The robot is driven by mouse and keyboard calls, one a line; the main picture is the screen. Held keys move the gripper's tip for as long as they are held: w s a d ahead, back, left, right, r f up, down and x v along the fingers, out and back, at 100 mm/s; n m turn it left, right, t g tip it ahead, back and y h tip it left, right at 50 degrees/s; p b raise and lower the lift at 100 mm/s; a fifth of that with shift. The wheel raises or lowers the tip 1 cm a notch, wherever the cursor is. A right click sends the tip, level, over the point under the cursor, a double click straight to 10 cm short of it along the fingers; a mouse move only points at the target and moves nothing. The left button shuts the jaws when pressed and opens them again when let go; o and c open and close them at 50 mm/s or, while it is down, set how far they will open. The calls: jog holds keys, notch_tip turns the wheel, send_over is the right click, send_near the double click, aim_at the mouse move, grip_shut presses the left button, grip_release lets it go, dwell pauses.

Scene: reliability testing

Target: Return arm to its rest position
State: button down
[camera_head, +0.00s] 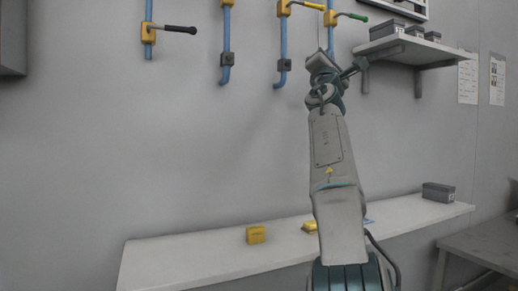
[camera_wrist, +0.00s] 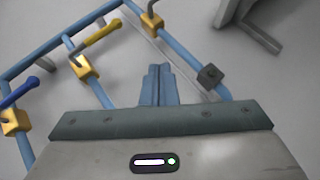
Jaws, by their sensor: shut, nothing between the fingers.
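My arm rises up the right middle of the head view, in front of a grey wall. In the wrist view my gripper (camera_wrist: 159,85) is shut, its two blue-grey fingers side by side with nothing between them. The fingers point toward the wall and the blue pipes (camera_wrist: 98,90), apart from them as far as I can tell. In the head view the gripper end is hard to make out behind the wrist.
Blue pipes with yellow-handled (camera_head: 285,8), black-handled (camera_head: 149,31) and green-handled (camera_head: 331,18) valves are on the wall. A wall shelf (camera_head: 405,50) with boxes is at upper right. Below, a long white shelf (camera_head: 190,255) bears yellow blocks (camera_head: 256,235) and a grey box (camera_head: 438,192).

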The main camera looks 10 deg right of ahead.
jog(key=s+d+f+m+g+p, duration=0.3)
jog(key=d+f+m+g+p, duration=0.55)
jog(key=m, duration=0.45)
jog(key=s+a+f+m+g+y+p, duration=0.25)
jog(key=s+a+f, duration=0.2)
jog(key=f, duration=0.35)
jog(key=s+a+f+m+g+y+p, duration=0.25)
jog(key=a+f+y+p, duration=0.2)
jog(key=f, duration=0.45)
jog(key=s+a+f+m+g+y+p, duration=0.1)
jog(key=s+a+f+g+y+p, duration=0.2)
jog(key=s+a+f, duration=0.6)
jog(key=s+a+f+g+y+p, duration=0.3)
jog(key=s+a+f, duration=0.6)
jog(key=s, duration=0.5)
jog(key=shift+s+a+f+m+p, duration=0.25)
jog(key=shift+s+f+m+p, duration=0.15)
jog(key=shift+p, duration=0.2)
jog(key=shift+r+g, duration=0.1)
jog(key=shift+g, duration=0.15)
